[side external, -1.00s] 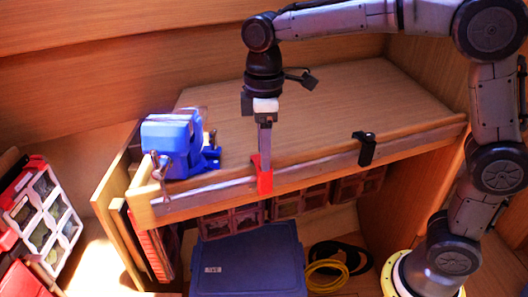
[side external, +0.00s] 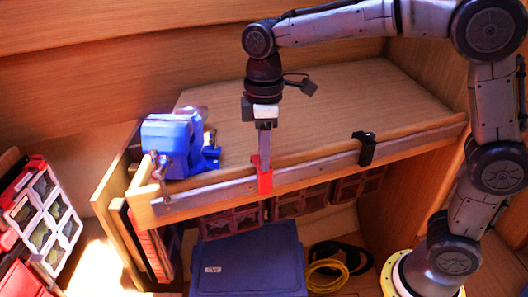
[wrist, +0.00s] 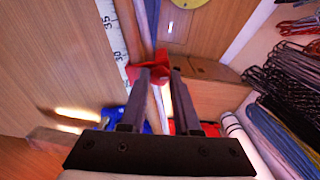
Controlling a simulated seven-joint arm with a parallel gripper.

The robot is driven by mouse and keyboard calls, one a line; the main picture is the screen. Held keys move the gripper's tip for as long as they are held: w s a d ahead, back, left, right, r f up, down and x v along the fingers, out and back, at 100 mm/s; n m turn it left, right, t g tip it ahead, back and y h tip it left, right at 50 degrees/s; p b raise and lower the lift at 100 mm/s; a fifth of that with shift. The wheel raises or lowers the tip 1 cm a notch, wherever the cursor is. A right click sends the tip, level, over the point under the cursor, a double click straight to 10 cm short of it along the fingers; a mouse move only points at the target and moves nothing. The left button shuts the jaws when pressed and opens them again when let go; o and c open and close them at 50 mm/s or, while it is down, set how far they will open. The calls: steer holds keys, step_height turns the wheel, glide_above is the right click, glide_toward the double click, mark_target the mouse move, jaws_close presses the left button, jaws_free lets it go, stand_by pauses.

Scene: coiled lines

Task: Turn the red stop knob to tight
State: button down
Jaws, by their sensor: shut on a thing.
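The red stop (side external: 264,181) sits on the pale metal rail along the front edge of the wooden bench. My gripper (side external: 264,158) points down at it from above, with its fingertips at the top of the red part. In the wrist view the red stop (wrist: 148,70) shows at the ends of my two fingers (wrist: 160,72). My gripper is shut on the stop's knob. The knob itself is mostly hidden by the fingers, and its turn angle cannot be read.
A blue vise (side external: 175,143) stands at the bench's left end. A black clamp (side external: 364,148) sits on the rail to the right. Below are reddish bins (side external: 300,203), a blue box (side external: 247,262) and a yellow coil (side external: 327,275). The bench top (side external: 330,105) is mostly clear.

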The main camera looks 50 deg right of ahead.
steer(key=shift+m, duration=0.3)
steer(key=m, duration=0.3)
steer(key=shift+m, duration=0.3)
steer(key=m, duration=0.9)
steer(key=shift+m, duration=2.3)
steer(key=c, duration=0.6)
jaws_free()
